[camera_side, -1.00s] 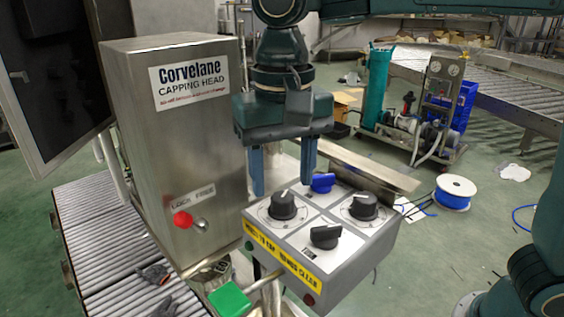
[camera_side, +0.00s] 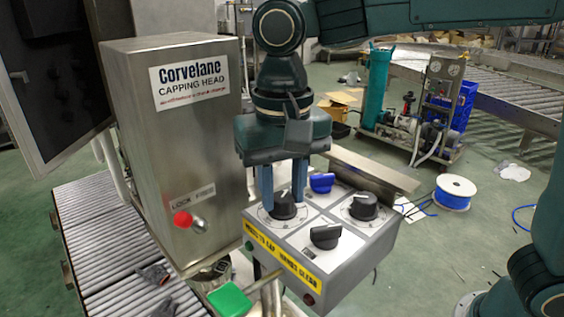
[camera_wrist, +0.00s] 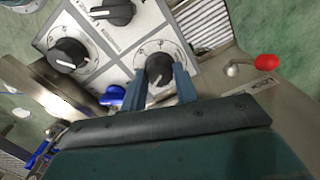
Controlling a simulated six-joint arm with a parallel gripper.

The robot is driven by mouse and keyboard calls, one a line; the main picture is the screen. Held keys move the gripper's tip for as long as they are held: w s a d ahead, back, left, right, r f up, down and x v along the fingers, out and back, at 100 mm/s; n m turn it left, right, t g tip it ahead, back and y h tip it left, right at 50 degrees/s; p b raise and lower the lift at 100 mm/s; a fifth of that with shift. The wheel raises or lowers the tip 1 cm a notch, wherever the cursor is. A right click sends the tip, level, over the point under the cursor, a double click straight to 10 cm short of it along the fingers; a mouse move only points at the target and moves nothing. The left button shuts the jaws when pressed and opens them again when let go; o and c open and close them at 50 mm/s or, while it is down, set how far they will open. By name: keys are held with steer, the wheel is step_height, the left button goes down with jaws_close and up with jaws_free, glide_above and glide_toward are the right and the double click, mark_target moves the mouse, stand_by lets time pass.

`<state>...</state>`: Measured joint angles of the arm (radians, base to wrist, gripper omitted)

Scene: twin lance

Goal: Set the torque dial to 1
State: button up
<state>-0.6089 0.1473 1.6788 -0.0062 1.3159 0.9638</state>
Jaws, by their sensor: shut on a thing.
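A control box (camera_side: 349,258) with a white top carries three black dials and one blue knob (camera_side: 321,182). My gripper (camera_side: 284,200) points down over the left black dial (camera_side: 283,207), with its two blue fingers shut on it. In the wrist view the same dial (camera_wrist: 159,68) sits between the fingers (camera_wrist: 161,88), with a printed scale around it. The scale marks are too small to read. The other black dials stand at the front (camera_side: 325,236) and at the right (camera_side: 363,206). I cannot tell which dial is labelled torque.
The steel capping head cabinet (camera_side: 178,130) stands close on the left, with a red knob (camera_side: 182,219) on a lever.

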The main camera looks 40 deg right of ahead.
steer(key=shift+n, duration=0.4)
steer(key=n, duration=0.9)
steer(key=shift+n, duration=0.3)
steer(key=n, duration=0.4)
steer(key=shift+n, duration=0.3)
steer(key=n, duration=0.5)
steer(key=shift+r, duration=0.1)
steer(key=o, duration=1)
